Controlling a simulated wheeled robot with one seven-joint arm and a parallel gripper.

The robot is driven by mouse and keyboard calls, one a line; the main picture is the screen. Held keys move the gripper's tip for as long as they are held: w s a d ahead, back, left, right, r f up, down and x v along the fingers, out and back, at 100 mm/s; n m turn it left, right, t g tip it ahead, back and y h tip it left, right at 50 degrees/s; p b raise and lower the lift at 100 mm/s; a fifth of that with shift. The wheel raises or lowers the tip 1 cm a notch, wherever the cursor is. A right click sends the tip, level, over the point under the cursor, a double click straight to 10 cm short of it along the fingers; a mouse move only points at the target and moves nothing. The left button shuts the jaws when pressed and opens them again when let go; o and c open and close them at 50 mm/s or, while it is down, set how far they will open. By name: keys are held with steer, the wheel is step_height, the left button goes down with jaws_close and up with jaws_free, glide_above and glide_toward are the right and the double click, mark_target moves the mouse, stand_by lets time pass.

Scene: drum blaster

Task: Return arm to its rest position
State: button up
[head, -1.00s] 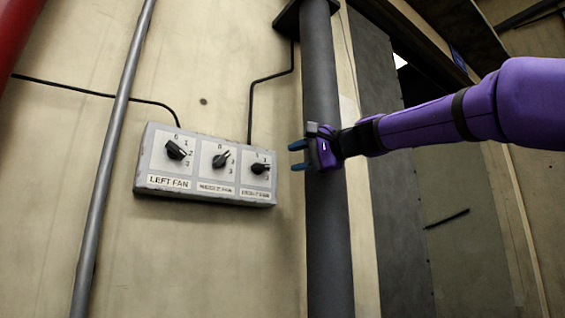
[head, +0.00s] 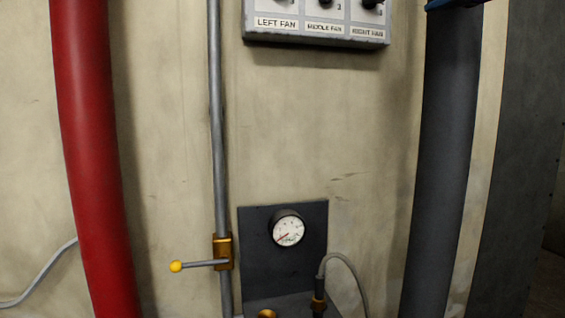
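Only a small blue piece of my gripper (head: 445,4) shows at the top right edge of the head view, in front of the dark grey pipe. The rest of my gripper and my arm are out of the picture. Whether the fingers are apart cannot be seen. The fan control box (head: 315,38) is at the top, cut off by the frame, to the left of my gripper. Its labels read left fan, middle fan and right fan. The knobs show only in part.
A thick red pipe (head: 92,150) runs down the left. A thin grey pipe (head: 215,120) carries a yellow-knobbed lever (head: 200,265). A pressure gauge (head: 289,230) sits on a dark panel (head: 262,265). A thick grey pipe (head: 440,160) stands at the right.

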steer(key=s+f+n+g+h, duration=0.2)
steer(key=s+f, duration=0.5)
steer(key=f, duration=0.6)
steer(key=s+f+n+g+h, duration=0.3)
steer(key=s+f, duration=0.4)
steer(key=f, duration=0.7)
steer(key=s+f+n+g+h, duration=0.3)
steer(key=s+f, duration=0.5)
steer(key=f, duration=0.6)
steer(key=shift+n+h, duration=0.4)
steer(key=shift+n, duration=0.1)
